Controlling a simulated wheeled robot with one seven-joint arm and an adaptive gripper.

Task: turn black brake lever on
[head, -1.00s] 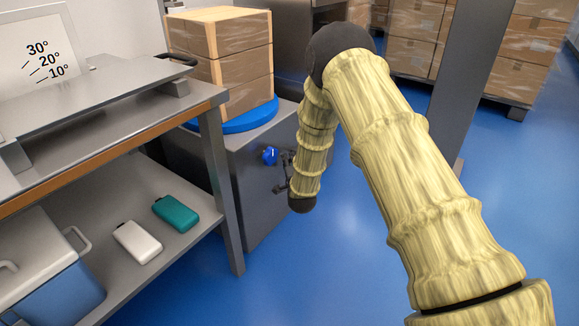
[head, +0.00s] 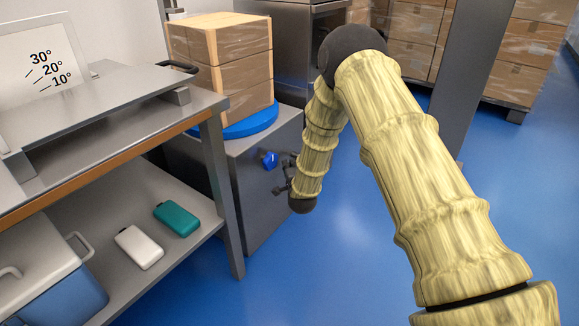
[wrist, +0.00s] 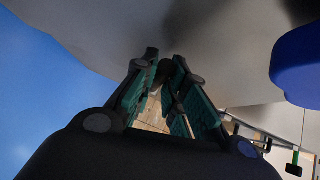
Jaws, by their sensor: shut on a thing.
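The grey cabinet (head: 262,195) under the turntable has a blue knob (head: 270,160) on its side, which also shows large at the right of the wrist view (wrist: 300,65). My gripper (head: 280,178) is at that cabinet side, just below and right of the knob, partly hidden by my wrist. In the wrist view my teal-padded fingers (wrist: 166,74) are nearly closed on a small dark piece, the black brake lever (wrist: 167,70). Most of the lever is hidden by the fingertips, so its angle cannot be told.
A blue turntable (head: 250,125) carries stacked cardboard boxes (head: 222,60). A steel bench (head: 100,110) stands left, with a white case (head: 139,247) and a teal case (head: 177,218) on its lower shelf. A grey post (head: 460,75) stands right. Blue floor (head: 345,270) is open in front.

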